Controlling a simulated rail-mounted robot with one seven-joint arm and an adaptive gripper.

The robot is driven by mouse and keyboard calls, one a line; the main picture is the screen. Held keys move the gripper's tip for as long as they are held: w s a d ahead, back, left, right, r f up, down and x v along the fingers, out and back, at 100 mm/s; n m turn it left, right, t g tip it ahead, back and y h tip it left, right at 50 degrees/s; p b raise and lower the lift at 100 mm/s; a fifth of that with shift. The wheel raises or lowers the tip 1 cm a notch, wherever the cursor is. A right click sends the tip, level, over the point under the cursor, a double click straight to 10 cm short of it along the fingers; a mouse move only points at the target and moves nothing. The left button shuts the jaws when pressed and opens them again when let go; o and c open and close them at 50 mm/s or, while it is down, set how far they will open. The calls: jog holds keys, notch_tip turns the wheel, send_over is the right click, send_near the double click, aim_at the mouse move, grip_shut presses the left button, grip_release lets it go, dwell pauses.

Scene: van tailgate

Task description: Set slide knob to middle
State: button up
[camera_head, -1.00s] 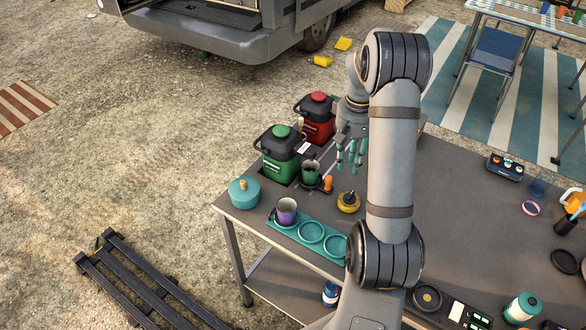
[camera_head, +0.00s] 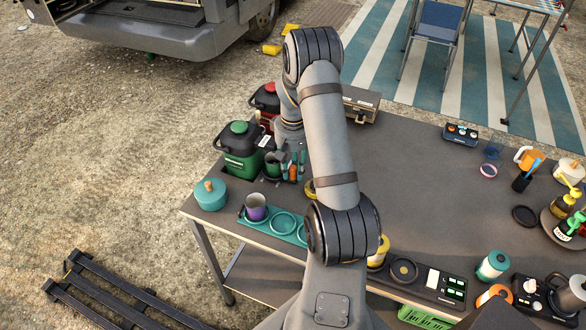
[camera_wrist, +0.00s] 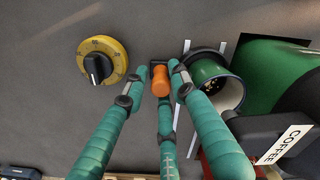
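The slide knob is a small orange cylinder (camera_wrist: 160,82) with a dark piece at its far end, in the middle of the wrist view. My gripper (camera_wrist: 157,78) has teal fingers spread around it, one on the left, one on the right and one below. The side fingertips appear slightly apart from the knob; contact is unclear. In the head view the orange knob (camera_head: 293,171) shows between the teal fingers of my gripper (camera_head: 291,164), low over the table. The slide's track and its end marks are mostly hidden by the fingers and arm.
A yellow dial (camera_wrist: 102,62) with a black pointer lies left of the fingers. A green cup (camera_wrist: 212,82) stands close on the right. A green canister (camera_head: 241,150) and red canister (camera_head: 265,100) stand behind. A teal pot (camera_head: 210,195) is at the table's left edge.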

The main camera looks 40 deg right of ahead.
jog(key=shift+f, duration=0.1)
jog(key=shift+c, duration=1.1)
jog(key=c, duration=0.4)
grip_shut()
